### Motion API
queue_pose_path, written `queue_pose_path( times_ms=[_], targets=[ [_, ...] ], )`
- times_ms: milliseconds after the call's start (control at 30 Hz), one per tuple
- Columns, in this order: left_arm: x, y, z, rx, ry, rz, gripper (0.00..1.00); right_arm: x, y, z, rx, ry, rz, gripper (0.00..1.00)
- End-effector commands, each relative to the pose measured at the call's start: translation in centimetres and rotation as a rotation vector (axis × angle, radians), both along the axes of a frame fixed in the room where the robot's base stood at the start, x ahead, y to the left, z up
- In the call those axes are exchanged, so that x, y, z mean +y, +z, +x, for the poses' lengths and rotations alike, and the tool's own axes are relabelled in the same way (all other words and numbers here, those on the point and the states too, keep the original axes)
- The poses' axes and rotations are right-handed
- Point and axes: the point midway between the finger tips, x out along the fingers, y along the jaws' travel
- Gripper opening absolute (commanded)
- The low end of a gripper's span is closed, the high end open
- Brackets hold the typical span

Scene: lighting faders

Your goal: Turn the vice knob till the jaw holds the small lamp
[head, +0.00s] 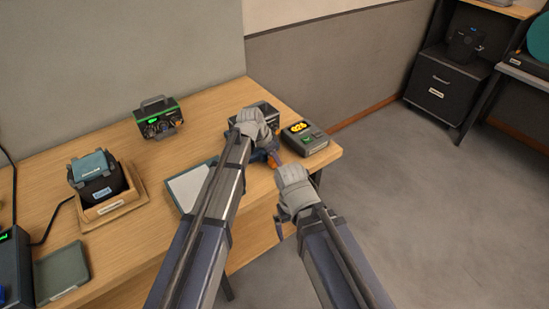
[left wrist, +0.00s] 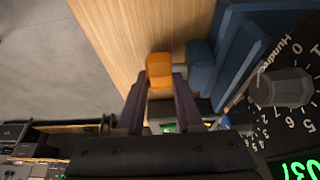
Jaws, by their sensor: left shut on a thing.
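The vice (head: 260,155) is blue and sits near the front edge of the table, mostly hidden behind my left arm. Its blue body (left wrist: 222,48) fills the upper right of the left wrist view. The orange knob (left wrist: 160,66) sticks out from the vice over the wooden top. My left gripper (left wrist: 159,84) has its two dark fingers on either side of the knob and is shut on it. In the head view the knob (head: 273,160) shows just past my left wrist. I cannot make out the small lamp or the jaw gap. My right gripper (head: 282,222) is near the table's front edge; its fingers are unclear.
A dark meter with a yellow display (head: 299,127) stands right of the vice. A dark dial box (head: 268,108) is partly behind my left wrist. A pale panel (head: 190,185), a green-lit box (head: 158,120) and a wooden tray (head: 112,211) lie left. Floor is clear right.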

Motion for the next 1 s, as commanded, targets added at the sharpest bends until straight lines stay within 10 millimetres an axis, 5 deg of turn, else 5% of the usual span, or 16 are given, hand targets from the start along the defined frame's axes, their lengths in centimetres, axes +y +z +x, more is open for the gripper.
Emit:
queue_pose_path(
  times_ms=[433, 1000],
  targets=[
    [-0.2, 0.1, 0.3, 0.037, -0.002, 0.050, 0.00, 0.0, 0.6, 0.0, 0.000, 0.000, 0.000, 1.00],
    [-0.9, -0.5, 0.8, 0.279, -0.001, 0.383, 0.00, 0.0, 1.1, 0.0, 0.000, 0.000, 0.000, 1.00]
  ],
)
